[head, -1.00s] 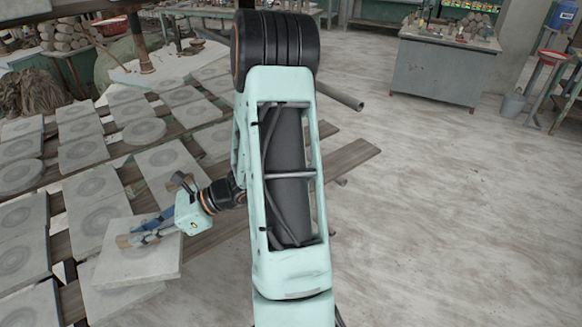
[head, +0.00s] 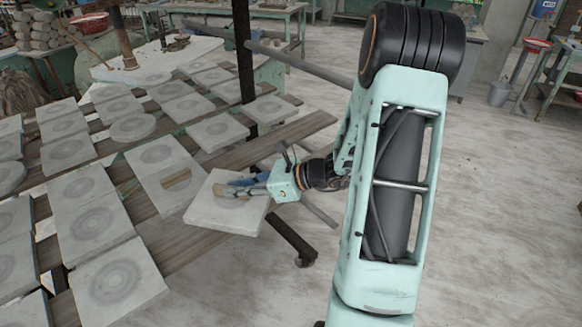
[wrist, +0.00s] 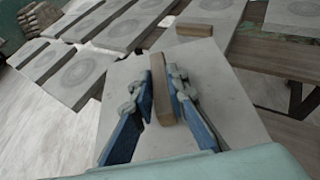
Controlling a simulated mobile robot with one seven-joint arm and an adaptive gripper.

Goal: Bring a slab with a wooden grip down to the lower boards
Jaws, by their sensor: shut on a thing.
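My gripper (head: 243,189) is shut on the wooden grip (wrist: 161,92) of a pale grey slab (head: 222,216). In the wrist view the blue fingers stand on both sides of this grip, and the slab (wrist: 205,110) lies flat beneath them. In the head view the held slab is near the right side of the boards and overlaps the edge of a second slab (head: 150,162). That second slab carries its own wooden grip (head: 177,179), which also shows in the wrist view (wrist: 194,29). I cannot tell how far the held slab is above the boards (head: 195,248).
Several ring-marked slabs (head: 112,278) lie in rows on the boards at left. A bare board (head: 290,135) runs out to the right behind my gripper. A dark post (head: 245,65) stands behind the boards. Open floor (head: 500,220) lies to the right.

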